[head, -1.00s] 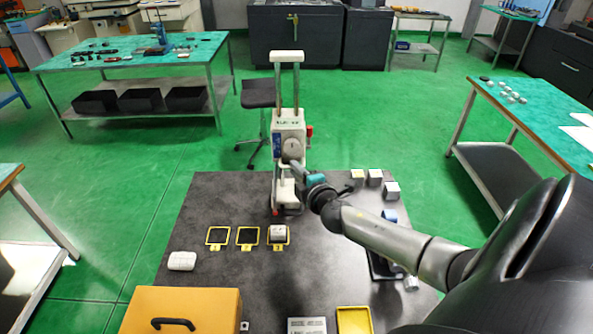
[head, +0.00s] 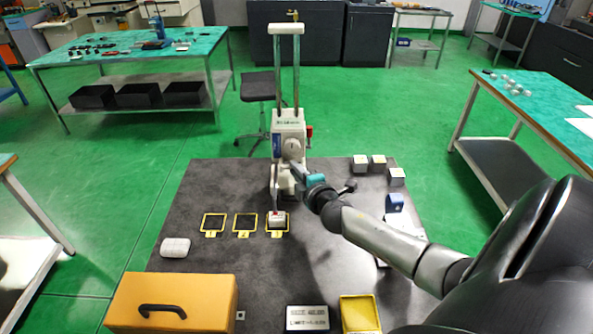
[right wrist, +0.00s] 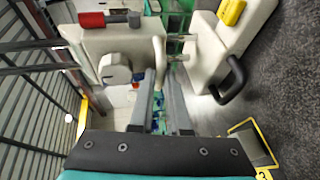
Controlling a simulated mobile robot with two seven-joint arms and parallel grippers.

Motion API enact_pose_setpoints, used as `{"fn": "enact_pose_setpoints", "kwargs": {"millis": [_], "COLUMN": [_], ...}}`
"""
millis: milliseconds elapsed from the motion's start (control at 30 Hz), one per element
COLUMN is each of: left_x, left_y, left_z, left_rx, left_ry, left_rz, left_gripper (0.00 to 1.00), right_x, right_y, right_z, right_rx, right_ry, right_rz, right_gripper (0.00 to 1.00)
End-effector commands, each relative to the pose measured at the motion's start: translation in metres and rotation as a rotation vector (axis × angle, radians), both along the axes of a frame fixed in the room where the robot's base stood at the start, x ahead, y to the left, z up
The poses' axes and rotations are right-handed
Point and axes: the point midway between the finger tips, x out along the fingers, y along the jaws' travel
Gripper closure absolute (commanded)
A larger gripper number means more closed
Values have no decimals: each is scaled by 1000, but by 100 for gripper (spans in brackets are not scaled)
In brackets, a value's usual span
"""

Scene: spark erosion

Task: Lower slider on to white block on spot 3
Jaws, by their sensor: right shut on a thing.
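The cream slider (head: 290,135) rides on two upright columns (head: 286,75) on the dark table. It also shows in the right wrist view (right wrist: 120,52). My right gripper (head: 297,170) is shut on the slider's pale handle, at its front; the fingers (right wrist: 160,105) hide part of the grip. Spot 3 (head: 277,232) is a yellow-framed square. My left gripper is not in view.
Spots 1 (head: 212,232) and 2 (head: 244,233) look empty. An orange case (head: 175,300) and a yellow tray (head: 360,314) stand at the front. Several small blocks sit at the back right.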

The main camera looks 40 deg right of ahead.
Motion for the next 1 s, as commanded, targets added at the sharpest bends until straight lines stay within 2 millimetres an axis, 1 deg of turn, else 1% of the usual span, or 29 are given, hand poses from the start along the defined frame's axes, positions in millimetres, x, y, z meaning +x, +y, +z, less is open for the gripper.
{"fn": "enact_pose_setpoints", "kwargs": {"millis": [33, 100, 500, 533, 767, 1000], "left_x": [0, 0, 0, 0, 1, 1], "left_y": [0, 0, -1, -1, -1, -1], "left_z": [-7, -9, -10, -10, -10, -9], "left_rx": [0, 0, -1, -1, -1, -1], "left_ry": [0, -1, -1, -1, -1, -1], "left_rz": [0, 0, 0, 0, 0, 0], "left_gripper": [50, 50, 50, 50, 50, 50], "right_x": [-1, -1, -2, -2, -1, -1], "right_y": [0, 0, 1, 1, 1, 0], "right_z": [-9, -12, -14, -15, -13, -11], "right_rx": [2, 1, 4, 4, 2, 1], "right_ry": [4, 4, 9, 9, 7, 3], "right_rz": [0, 0, 1, 1, 0, 0], "right_gripper": [100, 100, 100, 82, 56, 55]}}
